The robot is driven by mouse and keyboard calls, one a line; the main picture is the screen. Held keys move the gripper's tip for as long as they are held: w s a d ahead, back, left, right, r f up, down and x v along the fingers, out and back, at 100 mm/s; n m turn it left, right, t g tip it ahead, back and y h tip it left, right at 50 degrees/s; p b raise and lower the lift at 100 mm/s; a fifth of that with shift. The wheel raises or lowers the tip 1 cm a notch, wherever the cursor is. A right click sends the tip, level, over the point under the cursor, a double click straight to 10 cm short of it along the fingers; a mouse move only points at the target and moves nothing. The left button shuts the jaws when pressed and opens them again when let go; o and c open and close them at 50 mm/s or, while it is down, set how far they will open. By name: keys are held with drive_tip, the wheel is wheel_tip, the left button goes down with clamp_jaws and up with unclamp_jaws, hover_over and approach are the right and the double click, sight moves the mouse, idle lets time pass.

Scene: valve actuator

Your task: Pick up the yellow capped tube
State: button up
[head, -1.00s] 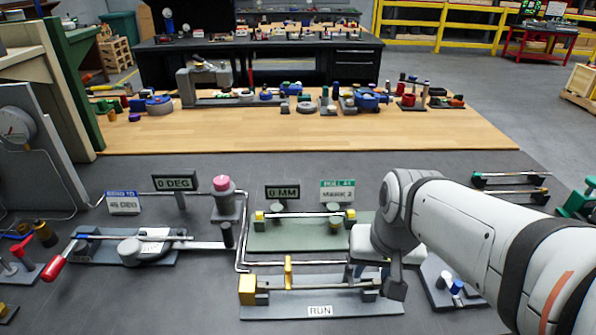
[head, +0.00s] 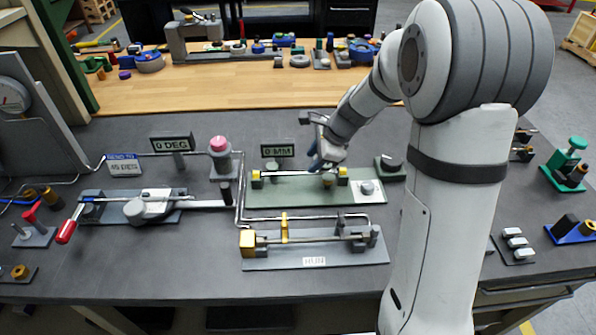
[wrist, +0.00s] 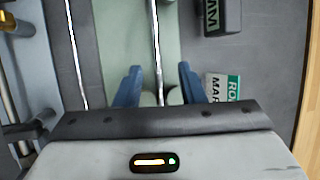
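The yellow capped tube (head: 290,177) is a thin, shiny tube with a yellow cap near each end. It lies level above a pale green plate (head: 270,198) in the head view. In the wrist view the tube (wrist: 156,45) runs from the top edge down between my fingers, and its caps are not visible there. My gripper (head: 324,160) is over the right half of the tube, near the right yellow cap. Its blue fingers (wrist: 160,85) are open, one on each side of the tube, with gaps. Pale rounded supports (wrist: 174,96) show beside the tube between the fingers.
A "0 MM" display (head: 277,151) stands behind the tube. A green and white sign (wrist: 222,88) lies right of my fingers in the wrist view. A pipe (head: 300,218) and a fixture with a yellow block (head: 248,243) are in front. A red-handled lever (head: 67,230) is at left.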

sight(305, 174)
drive_tip(key=x, duration=0.5)
drive_tip(key=shift+s+a+f, duration=0.15)
drive_tip(key=shift+c, duration=0.2)
clamp_jaws()
